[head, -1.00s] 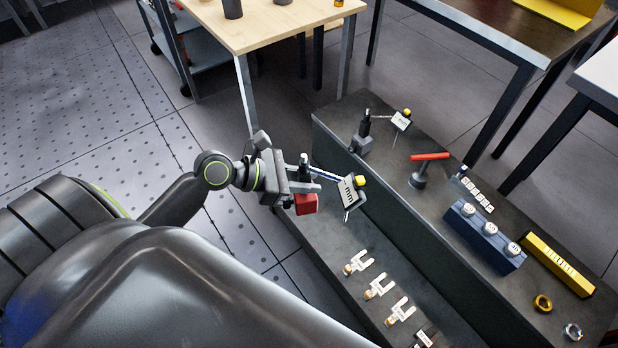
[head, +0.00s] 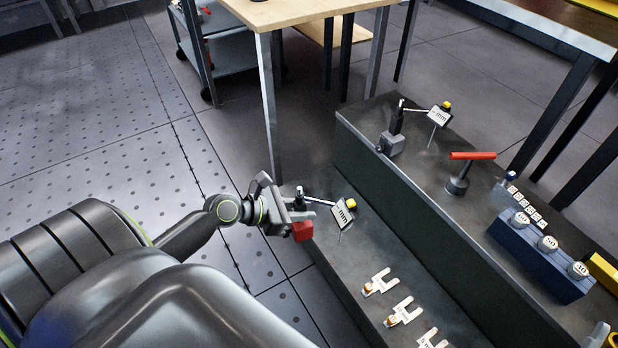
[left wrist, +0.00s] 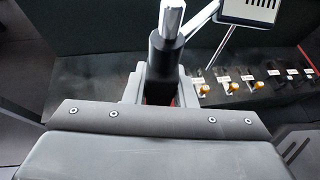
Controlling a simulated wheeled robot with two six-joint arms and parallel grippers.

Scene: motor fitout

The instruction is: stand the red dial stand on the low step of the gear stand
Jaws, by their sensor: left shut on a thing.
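The red dial stand has a red block base (head: 302,231), a dark post (head: 299,194) and an arm with a white dial (head: 343,213) that has a yellow cap. My left gripper (head: 298,213) is shut on it, with the post upright. In the left wrist view the post (left wrist: 165,50) rises between the fingers, with the dial (left wrist: 250,10) at upper right; the base is mostly hidden. The gear stand is dark with two levels. The held stand is by the far left end of its low step (head: 352,262); I cannot tell its exact height. My right gripper is out of view.
The upper step (head: 420,190) carries a grey-based dial stand (head: 391,144), a red-handled tool (head: 462,172) and a blue block (head: 540,255) with round weights. Several white forked pieces (head: 376,282) lie along the near part of the low step. A wooden table (head: 290,12) stands behind.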

